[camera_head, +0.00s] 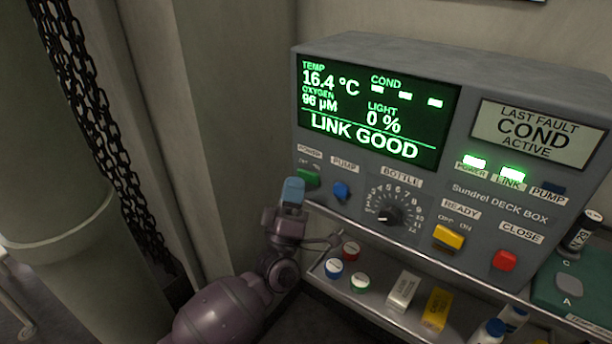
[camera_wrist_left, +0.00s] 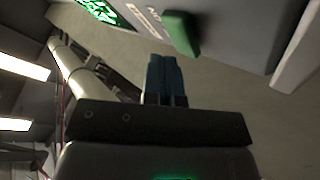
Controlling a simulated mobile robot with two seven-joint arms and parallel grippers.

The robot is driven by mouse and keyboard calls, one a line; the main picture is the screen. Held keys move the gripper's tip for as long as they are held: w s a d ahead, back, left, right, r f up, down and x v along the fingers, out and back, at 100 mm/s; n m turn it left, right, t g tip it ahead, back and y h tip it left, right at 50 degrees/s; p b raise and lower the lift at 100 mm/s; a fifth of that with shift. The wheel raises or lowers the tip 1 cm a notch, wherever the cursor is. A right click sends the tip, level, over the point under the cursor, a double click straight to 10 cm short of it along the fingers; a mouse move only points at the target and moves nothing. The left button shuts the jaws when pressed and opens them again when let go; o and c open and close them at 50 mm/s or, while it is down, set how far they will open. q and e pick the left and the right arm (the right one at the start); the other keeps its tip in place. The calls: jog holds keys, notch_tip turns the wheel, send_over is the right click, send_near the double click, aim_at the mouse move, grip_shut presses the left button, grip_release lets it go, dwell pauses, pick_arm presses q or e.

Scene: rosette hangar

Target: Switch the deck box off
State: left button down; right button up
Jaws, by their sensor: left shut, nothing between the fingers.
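The grey deck box (camera_head: 470,172) stands on a shelf. Its green screen (camera_head: 378,105) is lit and reads LINK GOOD. The green power switch (camera_head: 308,178) is at the lower left of its face, and it also shows in the left wrist view (camera_wrist_left: 182,32). The POWER and LINK lamps glow green. My left gripper (camera_head: 293,190) has blue fingertips, shut and empty, just below and left of the power switch. In the left wrist view the fingertips (camera_wrist_left: 164,62) point at the switch area with a small gap. My right gripper is not in view.
A blue pump switch (camera_head: 341,191), a bottle dial (camera_head: 390,214), a yellow ready switch (camera_head: 448,236) and a red close button (camera_head: 504,260) are on the same face. Several caps and small boxes lie on the shelf below. A pillar and chain (camera_head: 92,110) stand at left.

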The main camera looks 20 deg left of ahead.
pick_arm(q)
jog(key=shift+w, duration=0.15)
dwell(0.4)
jog(key=shift+w+d, duration=0.1)
jog(key=shift+w, duration=0.2)
dwell(0.6)
jog(key=shift+s+r, duration=0.1)
jog(key=shift+s, duration=0.3)
dwell(0.3)
